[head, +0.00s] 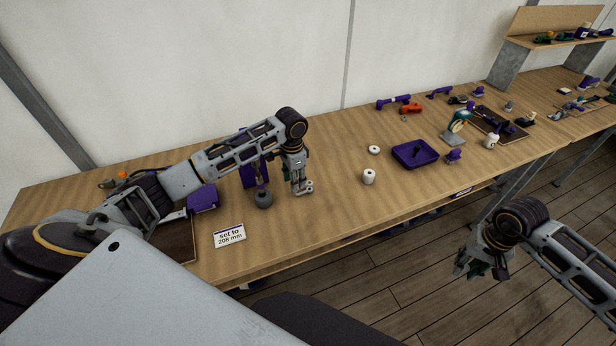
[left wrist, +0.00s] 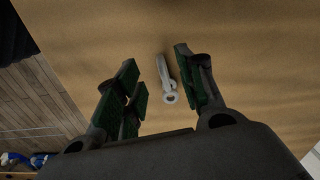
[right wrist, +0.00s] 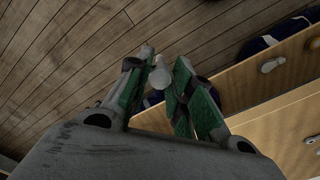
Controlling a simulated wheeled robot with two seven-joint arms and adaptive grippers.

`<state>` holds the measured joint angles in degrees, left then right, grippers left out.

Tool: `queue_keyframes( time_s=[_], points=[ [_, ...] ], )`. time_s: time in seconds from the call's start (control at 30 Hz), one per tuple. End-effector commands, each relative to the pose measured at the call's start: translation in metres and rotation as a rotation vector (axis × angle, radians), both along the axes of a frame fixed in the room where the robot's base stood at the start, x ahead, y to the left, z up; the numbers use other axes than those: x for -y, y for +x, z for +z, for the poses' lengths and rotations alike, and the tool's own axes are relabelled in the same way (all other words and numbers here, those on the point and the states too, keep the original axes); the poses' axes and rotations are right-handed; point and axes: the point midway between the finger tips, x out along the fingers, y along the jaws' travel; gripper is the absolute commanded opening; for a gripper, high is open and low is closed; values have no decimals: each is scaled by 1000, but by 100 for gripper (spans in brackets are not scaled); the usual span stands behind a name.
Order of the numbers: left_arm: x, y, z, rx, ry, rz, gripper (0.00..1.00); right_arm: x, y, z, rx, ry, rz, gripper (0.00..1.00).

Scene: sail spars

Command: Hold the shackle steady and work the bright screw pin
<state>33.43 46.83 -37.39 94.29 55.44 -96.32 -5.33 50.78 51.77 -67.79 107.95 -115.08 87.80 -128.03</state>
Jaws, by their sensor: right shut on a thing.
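My left gripper (head: 300,186) is above the bench with its fingers apart, pointing down. In the left wrist view, a small grey metal piece with a ring end, which looks like the shackle (left wrist: 168,80), lies between and beyond the open fingers (left wrist: 158,88), apparently on the bench top. My right gripper (head: 478,268) is out past the bench's front edge, over the floor. In the right wrist view, its green-padded fingers (right wrist: 160,95) are shut on a small bright piece with a rounded head, which looks like the screw pin (right wrist: 160,74).
The bench (head: 330,205) has clear wood right of my left gripper. A purple tray (head: 431,157), a white spool (head: 369,177) and a white ring (head: 374,149) stand there. A grey knob-like weight (head: 264,199) and a "set to 208 mm" card (head: 229,236) are left of it.

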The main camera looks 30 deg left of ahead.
Motion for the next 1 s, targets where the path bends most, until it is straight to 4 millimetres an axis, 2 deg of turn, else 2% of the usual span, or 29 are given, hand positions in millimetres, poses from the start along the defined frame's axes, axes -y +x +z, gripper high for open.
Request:
queue_keyframes(
  time_s=[0.6,0.9,1.0],
  points=[
    [0,0,-55,-1,0,1,38,0,0,-4,0,0,0,0],
    [0,0,-68,0,1,0,38,0,0,-7,0,0,0,0],
    [0,0,-67,0,1,-1,27,0,0,-7,0,0,0,0]
  ],
)
